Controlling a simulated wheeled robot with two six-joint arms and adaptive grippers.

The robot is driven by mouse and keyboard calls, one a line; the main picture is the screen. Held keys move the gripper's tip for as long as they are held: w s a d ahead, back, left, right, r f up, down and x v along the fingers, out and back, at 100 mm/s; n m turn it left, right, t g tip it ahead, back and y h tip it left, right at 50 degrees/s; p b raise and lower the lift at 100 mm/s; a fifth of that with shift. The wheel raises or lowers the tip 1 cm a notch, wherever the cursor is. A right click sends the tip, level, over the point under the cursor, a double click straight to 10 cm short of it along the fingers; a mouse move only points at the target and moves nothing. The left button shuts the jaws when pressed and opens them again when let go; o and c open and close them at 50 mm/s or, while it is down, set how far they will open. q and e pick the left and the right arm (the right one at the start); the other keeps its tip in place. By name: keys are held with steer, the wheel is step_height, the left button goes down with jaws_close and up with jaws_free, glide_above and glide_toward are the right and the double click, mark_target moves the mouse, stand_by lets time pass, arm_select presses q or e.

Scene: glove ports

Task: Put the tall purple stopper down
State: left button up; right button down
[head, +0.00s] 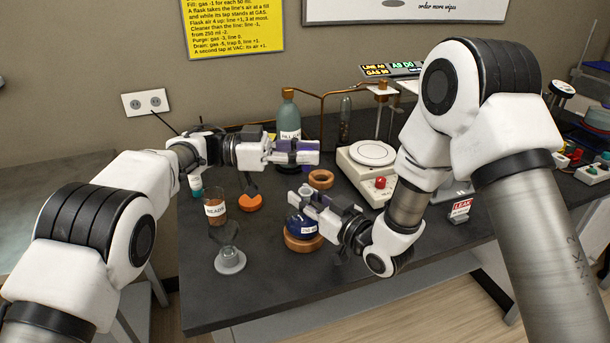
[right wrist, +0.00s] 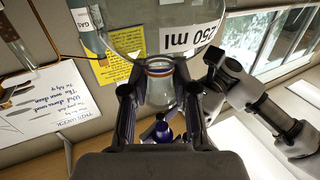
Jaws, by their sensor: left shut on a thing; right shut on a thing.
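The tall purple stopper (head: 309,146) shows as a purple piece at the tip of my left gripper (head: 296,153), which is shut on it above the bench. The fingers hide much of it. My right gripper (head: 318,205) is lower and nearer, shut on the neck of a round flask (head: 301,226) with dark blue showing in it. The flask is at a cork ring (head: 304,243); whether it bears on it I cannot tell. In the right wrist view the flask (right wrist: 160,35) is marked 250 ml, its neck between the fingers.
A brown beaker (head: 215,210), an orange ring (head: 250,202) and a grey-based clear piece (head: 230,261) stand on the left of the dark bench. An empty cork ring (head: 321,179) lies behind my right gripper, beside a white balance (head: 366,170). The front left bench is clear.

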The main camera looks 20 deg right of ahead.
mark_target(305, 170)
arm_select(q)
steer(key=shift+f, duration=2)
steer(key=shift+f, duration=0.15)
steer(key=shift+f, duration=0.45)
steer(key=o, duration=0.8)
steer(key=shift+r, duration=0.25)
steer(key=v, duration=1.2)
steer(key=shift+r, duration=0.4)
arm_select(e)
steer(key=c, duration=0.8)
jaws_free()
